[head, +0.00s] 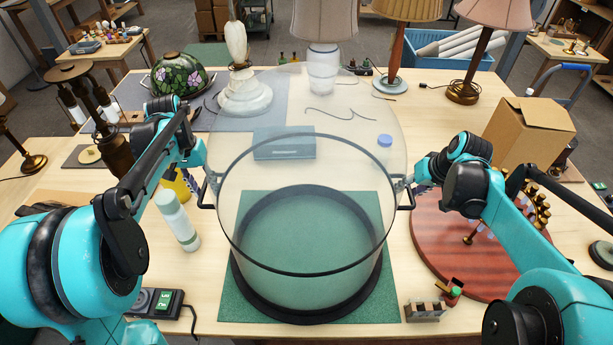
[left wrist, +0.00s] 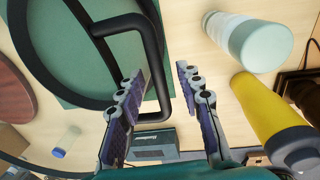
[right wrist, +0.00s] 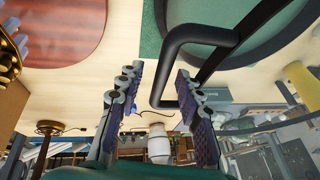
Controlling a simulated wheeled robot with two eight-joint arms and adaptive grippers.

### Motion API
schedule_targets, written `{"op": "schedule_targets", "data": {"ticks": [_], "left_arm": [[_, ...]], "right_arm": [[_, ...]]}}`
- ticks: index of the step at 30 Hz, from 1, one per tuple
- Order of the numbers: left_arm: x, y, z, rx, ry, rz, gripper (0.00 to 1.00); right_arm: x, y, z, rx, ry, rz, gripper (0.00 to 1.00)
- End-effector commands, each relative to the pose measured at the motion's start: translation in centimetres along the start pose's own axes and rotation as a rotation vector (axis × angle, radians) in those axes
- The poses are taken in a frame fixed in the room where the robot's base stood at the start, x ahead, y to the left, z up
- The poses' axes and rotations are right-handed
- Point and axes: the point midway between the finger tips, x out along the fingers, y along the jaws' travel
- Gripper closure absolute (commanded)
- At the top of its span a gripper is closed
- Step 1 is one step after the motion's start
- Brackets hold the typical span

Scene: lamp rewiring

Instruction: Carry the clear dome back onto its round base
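The clear dome (head: 345,110) hangs in the air, upright, its dark rim (head: 308,277) roughly level. The round black base (head: 305,313) lies on a green mat (head: 258,204), below the rim and apart from it. My left gripper (head: 207,184) is at the dome's left black handle; in the left wrist view the handle bar (left wrist: 158,75) lies between the fingers (left wrist: 165,72). My right gripper (head: 408,187) is at the right handle; its bar (right wrist: 167,70) lies between the fingers (right wrist: 160,70) in the right wrist view. Finger contact is hard to see, but the dome hangs from both handles.
A pale bottle (head: 177,220) and a yellow bottle (head: 184,184) stand left of the mat. A meter box (head: 154,303) sits front left. A round red board (head: 450,262) and a small block (head: 424,312) are at right. A cardboard box (head: 530,130) and several lamps stand behind.

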Motion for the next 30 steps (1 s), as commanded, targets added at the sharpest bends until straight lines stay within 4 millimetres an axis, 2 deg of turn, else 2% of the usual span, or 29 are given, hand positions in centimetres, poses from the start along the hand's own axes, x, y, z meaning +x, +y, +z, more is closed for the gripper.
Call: {"op": "schedule_targets", "data": {"ticks": [8,12,13,30], "left_arm": [[0.13,0.01,-0.01,0.000,0.000,0.000,0.64],[0.12,0.00,-0.01,0.000,0.000,0.000,0.98],[0.12,0.00,-0.01,0.000,0.000,0.000,1.00],[-0.29,0.05,0.01,0.000,0.000,0.000,1.00]], "right_arm": [[0.12,0.00,-0.01,0.000,0.000,0.000,0.64],[0.11,0.00,0.00,0.000,0.000,0.000,0.98],[0.11,0.00,-0.01,0.000,0.000,0.000,1.00],[-0.26,-0.08,-0.17,0.000,0.001,-0.001,1.00]]}}
